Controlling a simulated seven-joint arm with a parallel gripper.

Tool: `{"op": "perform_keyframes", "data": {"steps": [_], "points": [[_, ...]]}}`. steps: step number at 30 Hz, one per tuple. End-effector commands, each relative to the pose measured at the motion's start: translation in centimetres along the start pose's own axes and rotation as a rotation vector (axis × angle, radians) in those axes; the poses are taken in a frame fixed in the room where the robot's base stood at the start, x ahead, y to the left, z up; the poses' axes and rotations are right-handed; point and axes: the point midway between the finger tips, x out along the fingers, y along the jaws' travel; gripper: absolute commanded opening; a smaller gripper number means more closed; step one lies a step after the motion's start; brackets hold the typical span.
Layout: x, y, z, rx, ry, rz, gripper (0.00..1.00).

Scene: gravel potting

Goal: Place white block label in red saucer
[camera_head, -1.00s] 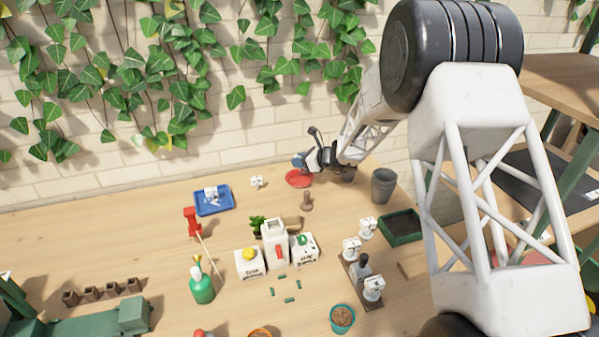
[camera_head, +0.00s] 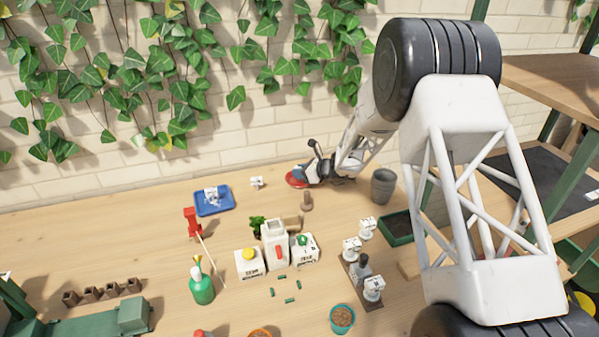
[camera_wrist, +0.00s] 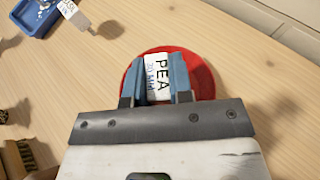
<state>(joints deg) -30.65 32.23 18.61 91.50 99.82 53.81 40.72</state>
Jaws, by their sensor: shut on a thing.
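The red saucer (camera_head: 294,179) stands on the wooden table near the back wall, partly covered by my gripper. In the wrist view the red saucer (camera_wrist: 204,76) lies directly behind my fingers. My gripper (camera_wrist: 167,78) is shut on a white block label (camera_wrist: 157,77) printed "PEA", held between two blue fingertips. The label is over the saucer; I cannot tell whether it touches it. In the head view my gripper (camera_head: 303,176) is low over the saucer and the label is hidden.
A blue tray (camera_head: 228,208) with white labels stands left, with another white label (camera_head: 257,182) between it and the saucer. A brown wooden peg (camera_head: 307,202) is in front of the saucer. A grey pot (camera_head: 383,186) stands right. Several boxes and bottles fill the table's middle.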

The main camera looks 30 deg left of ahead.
Motion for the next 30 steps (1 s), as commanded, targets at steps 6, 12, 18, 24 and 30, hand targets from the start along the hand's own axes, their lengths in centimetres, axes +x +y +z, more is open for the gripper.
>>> {"op": "perform_keyframes", "data": {"steps": [6, 12, 18, 24, 30], "points": [[-0.02, -0.01, 0.05, 0.000, 0.000, 0.000, 0.00], [0.09, 0.00, -0.21, 0.000, 0.000, 0.000, 0.25], [0.08, 0.00, -0.20, 0.000, 0.000, 0.000, 0.46], [0.08, 0.00, -0.17, 0.000, 0.000, 0.000, 0.46], [-0.28, -0.03, 0.11, -0.001, 0.000, -0.001, 0.46]]}}
